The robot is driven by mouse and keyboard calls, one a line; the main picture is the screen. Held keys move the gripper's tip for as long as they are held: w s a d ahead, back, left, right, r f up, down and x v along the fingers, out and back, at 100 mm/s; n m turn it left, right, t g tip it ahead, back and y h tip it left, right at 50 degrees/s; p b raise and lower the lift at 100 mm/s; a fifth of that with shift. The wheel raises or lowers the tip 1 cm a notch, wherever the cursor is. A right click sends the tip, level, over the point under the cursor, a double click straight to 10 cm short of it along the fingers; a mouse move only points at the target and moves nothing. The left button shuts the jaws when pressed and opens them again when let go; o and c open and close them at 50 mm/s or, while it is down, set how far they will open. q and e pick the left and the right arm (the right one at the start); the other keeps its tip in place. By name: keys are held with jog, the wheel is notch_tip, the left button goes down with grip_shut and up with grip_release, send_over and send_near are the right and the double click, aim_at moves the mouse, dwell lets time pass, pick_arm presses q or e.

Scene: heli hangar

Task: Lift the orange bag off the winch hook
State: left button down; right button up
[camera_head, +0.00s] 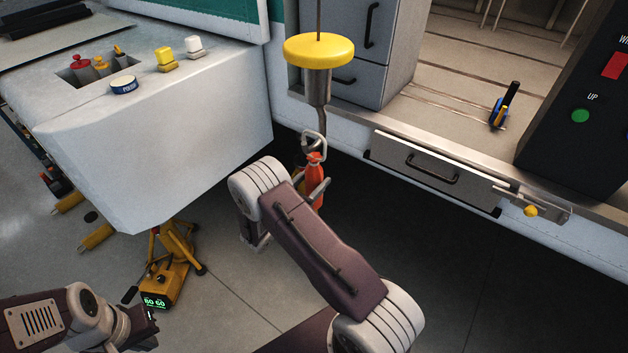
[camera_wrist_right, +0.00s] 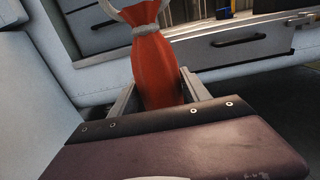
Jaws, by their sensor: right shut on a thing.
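The orange bag (camera_head: 314,161) hangs upright just under the winch hook (camera_head: 323,122), its grey neck loop at the hook. The view is too small to tell whether the loop is still over the hook's tip. In the right wrist view the bag (camera_wrist_right: 160,65) fills the space between the two fingers, a grey band round its neck. My right gripper (camera_head: 315,184) is shut on the bag's body. My left gripper (camera_head: 145,325) is at the lower left, far from the bag; its fingers are too dark and cut off to read.
A yellow disc (camera_head: 318,49) sits on the winch line above the hook. A white cabin body (camera_head: 170,130) is left; a grey drawer (camera_head: 430,170) is right of the bag. A yellow device (camera_head: 165,285) stands on the floor at left. The dark floor below right is clear.

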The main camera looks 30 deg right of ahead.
jog(key=shift+r+p, duration=0.8)
jog(key=shift+r, duration=0.5)
jog(key=v, duration=1.1)
dwell(0.7)
jog(key=shift+f, duration=0.1)
